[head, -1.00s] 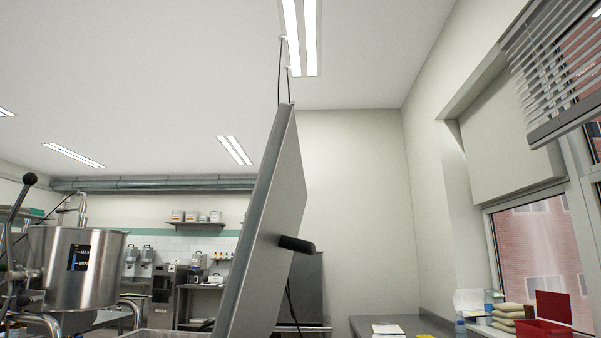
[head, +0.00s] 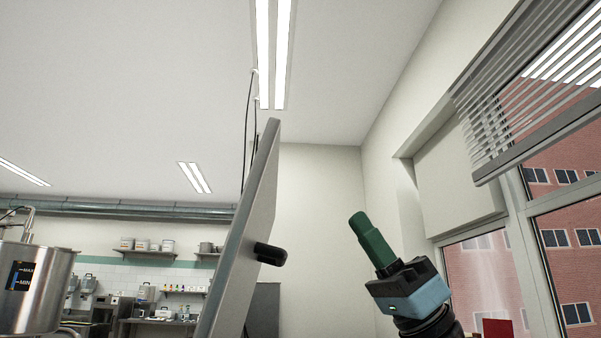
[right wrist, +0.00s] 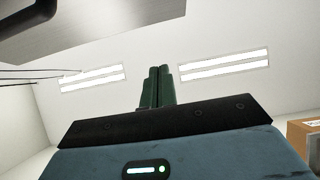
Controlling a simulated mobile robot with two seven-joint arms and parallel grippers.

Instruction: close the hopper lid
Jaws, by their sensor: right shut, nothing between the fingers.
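A large grey metal panel with a black handle (head: 270,253), which looks like the hopper lid (head: 240,240), stands raised and steeply tilted in the middle of the head view. Its lower edge is out of the picture. My right gripper (head: 358,218) is up to the right of the lid, apart from it, with green fingers shut and empty, pointing upward. In the right wrist view the shut fingers (right wrist: 158,72) point at the ceiling. A grey metal surface (right wrist: 100,20), probably the lid, is at upper left there. My left gripper is not in view.
A steel vessel (head: 35,285) with a level mark stands at far left. Thin cables (head: 248,130) hang from the ceiling behind the lid. A window with blinds (head: 540,110) is at right. A cardboard box (right wrist: 305,138) shows at right in the right wrist view.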

